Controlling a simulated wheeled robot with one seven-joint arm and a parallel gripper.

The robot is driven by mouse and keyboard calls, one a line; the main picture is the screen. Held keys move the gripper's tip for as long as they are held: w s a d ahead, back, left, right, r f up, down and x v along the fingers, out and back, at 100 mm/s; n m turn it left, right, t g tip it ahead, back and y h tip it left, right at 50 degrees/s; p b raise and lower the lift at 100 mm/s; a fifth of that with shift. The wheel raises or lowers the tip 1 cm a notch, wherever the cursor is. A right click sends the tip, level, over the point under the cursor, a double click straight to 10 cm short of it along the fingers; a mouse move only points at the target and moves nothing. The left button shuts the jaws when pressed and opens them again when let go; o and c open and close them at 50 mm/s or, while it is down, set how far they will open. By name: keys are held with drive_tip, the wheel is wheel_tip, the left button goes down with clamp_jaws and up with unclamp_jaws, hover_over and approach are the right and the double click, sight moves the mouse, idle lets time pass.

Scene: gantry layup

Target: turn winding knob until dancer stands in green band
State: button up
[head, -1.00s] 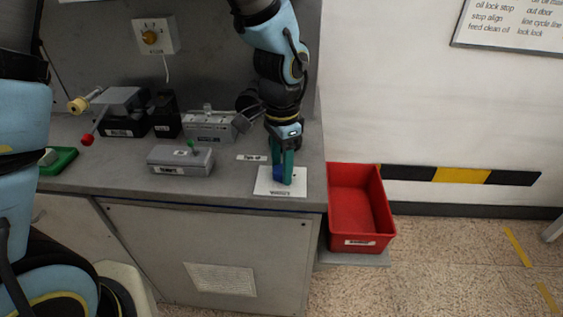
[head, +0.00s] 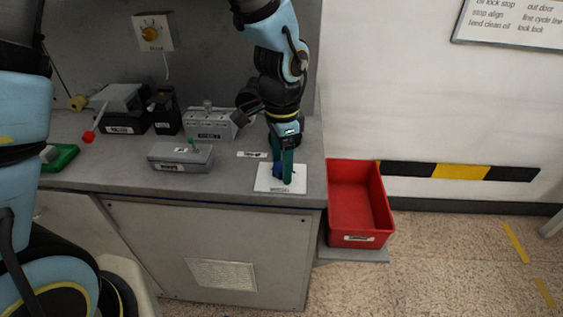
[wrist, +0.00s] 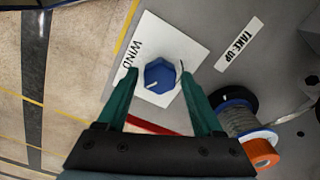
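The winding knob (wrist: 160,75) is blue with a white pointer line, on a white plate (wrist: 178,43) marked WIND. In the head view the plate (head: 264,187) lies at the bench's right front corner, with the knob (head: 277,170) partly hidden by my fingers. My gripper (wrist: 160,75) points down at the knob, its teal fingers on either side with a small gap each side in the wrist view. It also shows in the head view (head: 282,178). I cannot make out a dancer or a green band.
A spool (wrist: 238,115) with an orange end (wrist: 261,153) stands close to my right finger in the wrist view. A TAKE-UP label (wrist: 238,44) lies near. Grey boxes (head: 180,158) stand left on the bench; a red bin (head: 358,190) is at its right.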

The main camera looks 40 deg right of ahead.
sight(281, 166)
drive_tip(key=shift+o, duration=0.6)
wheel_tip(281, 166, up, 11)
drive_tip(key=shift+b, duration=0.45)
drive_tip(key=shift+f, duration=0.1)
drive_tip(key=w+a+n, duration=0.3)
drive_tip(key=w+a, duration=0.1)
drive_tip(key=a, duration=0.1)
drive_tip(key=w+a+f+n, duration=0.1)
drive_tip(key=w+a+n, duration=0.2)
drive_tip(key=w+a, duration=0.1)
drive_tip(key=w+a+f+n, duration=0.1)
drive_tip(key=w+a+n, duration=0.2)
drive_tip(key=a, duration=0.3)
drive_tip(key=shift+w+a+t, duration=0.25)
drive_tip(key=shift+w+t, duration=0.05)
drive_tip(key=shift+w, duration=0.15)
drive_tip(key=w+a+f+n+t, duration=0.1)
drive_tip(key=a+f+n, duration=0.1)
drive_tip(key=a+n, duration=0.9)
drive_tip(key=a, duration=0.8)
drive_tip(key=shift+w+a, duration=0.2)
drive_tip(key=shift+w, duration=0.05)
